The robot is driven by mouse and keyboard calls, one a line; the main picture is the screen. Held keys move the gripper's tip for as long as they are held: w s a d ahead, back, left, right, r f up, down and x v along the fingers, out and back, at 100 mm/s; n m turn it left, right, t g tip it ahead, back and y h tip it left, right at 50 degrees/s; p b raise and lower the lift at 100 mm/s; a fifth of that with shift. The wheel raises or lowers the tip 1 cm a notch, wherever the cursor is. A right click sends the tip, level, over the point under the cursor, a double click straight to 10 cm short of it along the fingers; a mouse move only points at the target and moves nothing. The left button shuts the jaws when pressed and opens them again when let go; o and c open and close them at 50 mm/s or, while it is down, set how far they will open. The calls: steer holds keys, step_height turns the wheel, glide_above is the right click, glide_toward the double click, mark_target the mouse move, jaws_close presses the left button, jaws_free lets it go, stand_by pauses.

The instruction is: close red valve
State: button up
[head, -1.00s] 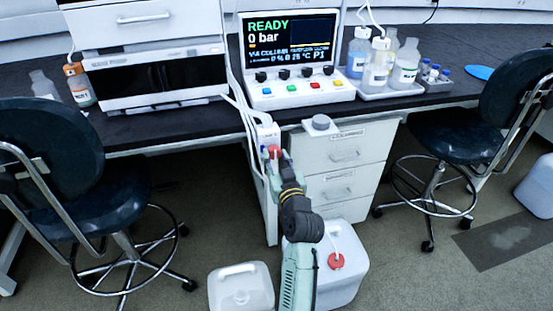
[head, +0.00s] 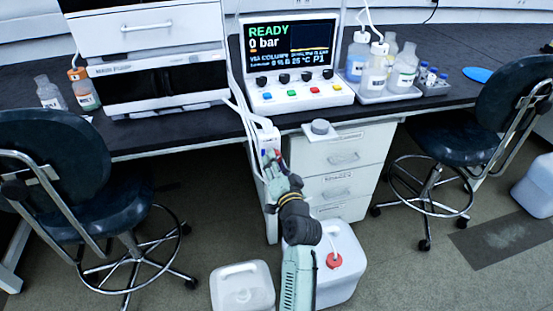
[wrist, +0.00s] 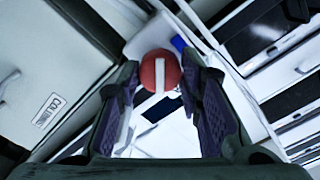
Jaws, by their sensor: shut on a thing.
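The red valve is a round red knob with a white bar across its face (wrist: 148,68). In the wrist view it sits between my fingertips, with its white bar running nearly upright in the picture. My gripper (wrist: 162,76) is shut on the knob, one finger on each side. In the head view my gripper (head: 272,163) is at the white valve block (head: 264,137) below the bench edge, and it hides most of the knob. A small blue part (wrist: 178,44) shows just behind the knob in the wrist view.
White tubes (head: 238,100) run down beside the block. The instrument screen (head: 291,47) reads READY, 0 bar. A drawer unit (head: 342,155) stands just right of my gripper, with white jugs (head: 241,285) on the floor. Chairs stand left (head: 62,145) and right (head: 463,135).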

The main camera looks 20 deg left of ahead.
steer(key=shift+r+m+p, duration=0.15)
steer(key=shift+m+p, duration=2.9)
steer(key=shift+m, duration=1.75)
steer(key=o, duration=1.2)
steer(key=shift+c, duration=0.2)
steer(key=v, duration=0.7)
steer(key=shift+s+d, duration=0.15)
steer(key=shift+s, duration=0.1)
